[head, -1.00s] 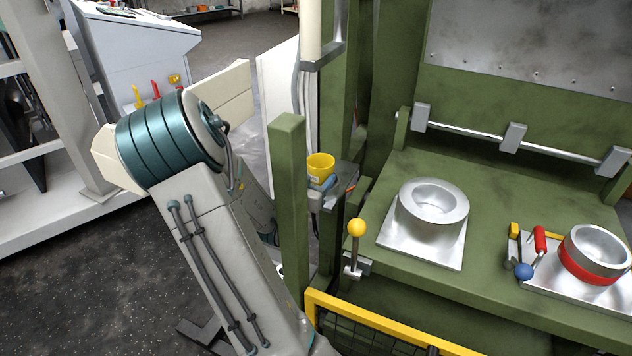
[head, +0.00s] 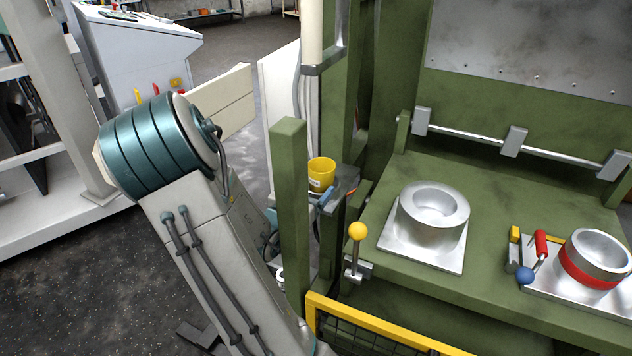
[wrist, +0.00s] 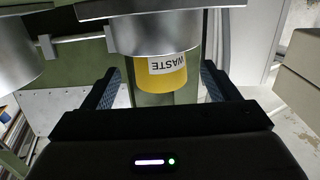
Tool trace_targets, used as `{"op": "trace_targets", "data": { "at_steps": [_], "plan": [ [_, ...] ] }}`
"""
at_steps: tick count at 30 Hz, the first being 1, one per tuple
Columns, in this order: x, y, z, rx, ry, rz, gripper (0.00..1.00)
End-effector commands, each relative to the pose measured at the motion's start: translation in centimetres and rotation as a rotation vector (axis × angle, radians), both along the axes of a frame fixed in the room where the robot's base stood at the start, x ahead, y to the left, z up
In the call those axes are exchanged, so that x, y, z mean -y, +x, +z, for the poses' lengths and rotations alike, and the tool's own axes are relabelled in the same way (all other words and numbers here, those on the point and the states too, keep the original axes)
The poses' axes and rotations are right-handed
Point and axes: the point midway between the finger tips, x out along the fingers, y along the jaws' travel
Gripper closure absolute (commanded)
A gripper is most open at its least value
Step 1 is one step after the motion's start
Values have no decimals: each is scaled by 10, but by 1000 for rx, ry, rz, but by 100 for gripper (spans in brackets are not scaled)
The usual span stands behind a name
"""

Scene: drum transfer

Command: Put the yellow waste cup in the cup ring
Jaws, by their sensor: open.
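The yellow waste cup (head: 320,170) is upright beside a small grey ledge, just right of a green post, in the head view. In the wrist view the yellow cup (wrist: 160,76), with its WASTE label upside down, shows between my gripper's two spread fingers (wrist: 158,88). My gripper is open, with gaps on both sides of the cup. A round grey metal part (wrist: 165,35) covers one end of the cup in the wrist view; I cannot tell whether it is the cup ring. Most of my gripper is hidden behind the green post in the head view.
The green post (head: 289,200) stands close to the cup. A yellow-knobbed lever (head: 357,232) and a yellow guard rail (head: 390,330) are nearby. Two metal dies, a plain one (head: 432,222) and a red-banded one (head: 590,270), stand on the green press table (head: 490,185).

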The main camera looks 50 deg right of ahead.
Motion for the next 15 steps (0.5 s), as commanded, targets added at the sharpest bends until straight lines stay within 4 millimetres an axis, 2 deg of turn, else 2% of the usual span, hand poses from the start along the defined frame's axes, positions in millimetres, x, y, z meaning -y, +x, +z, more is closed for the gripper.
{"op": "trace_targets", "data": {
  "at_steps": [3,6,12,15],
  "plan": [
    [-19,-6,1,-1,0,2,19],
    [-29,-9,2,-1,0,1,19],
    [-35,-11,2,-2,3,1,19],
    [-38,-6,-2,1,43,23,19]
  ]
}}
